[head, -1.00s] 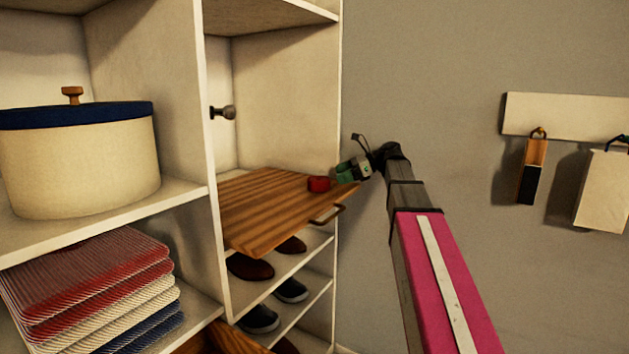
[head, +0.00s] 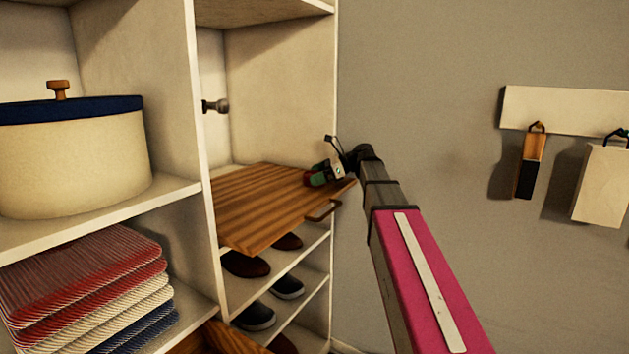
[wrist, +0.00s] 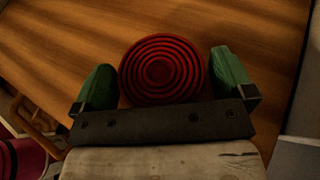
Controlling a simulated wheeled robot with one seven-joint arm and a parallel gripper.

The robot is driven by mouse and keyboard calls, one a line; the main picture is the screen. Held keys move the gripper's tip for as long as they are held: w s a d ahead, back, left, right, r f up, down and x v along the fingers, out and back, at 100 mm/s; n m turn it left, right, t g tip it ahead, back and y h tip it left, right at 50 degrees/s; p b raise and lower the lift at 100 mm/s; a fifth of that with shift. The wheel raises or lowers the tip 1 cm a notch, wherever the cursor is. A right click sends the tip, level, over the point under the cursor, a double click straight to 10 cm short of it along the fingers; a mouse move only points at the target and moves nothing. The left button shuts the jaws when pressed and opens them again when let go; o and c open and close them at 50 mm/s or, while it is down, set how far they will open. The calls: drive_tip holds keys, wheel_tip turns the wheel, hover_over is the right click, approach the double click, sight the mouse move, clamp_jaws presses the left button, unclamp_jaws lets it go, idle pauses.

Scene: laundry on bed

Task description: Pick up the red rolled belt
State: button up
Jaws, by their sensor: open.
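The red rolled belt (wrist: 160,68) lies on the wooden board, its spiral facing the wrist camera. My gripper (wrist: 162,80) is open, with one green finger on each side of the belt. A small gap shows between each finger and the belt in the wrist view. In the head view my gripper (head: 318,178) is low over the right part of the board, and the belt shows only as a small red patch (head: 307,179) beside the green fingers.
The wooden pull-out board (head: 255,208) has a handle (head: 322,211) at its front right edge. A cabinet side panel (head: 280,95) rises behind it. Shoes (head: 246,264) sit below. A round box (head: 75,155) and folded striped cloths (head: 90,285) are at left.

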drive_tip(key=c, duration=0.8)
drive_tip(key=shift+r, duration=0.15)
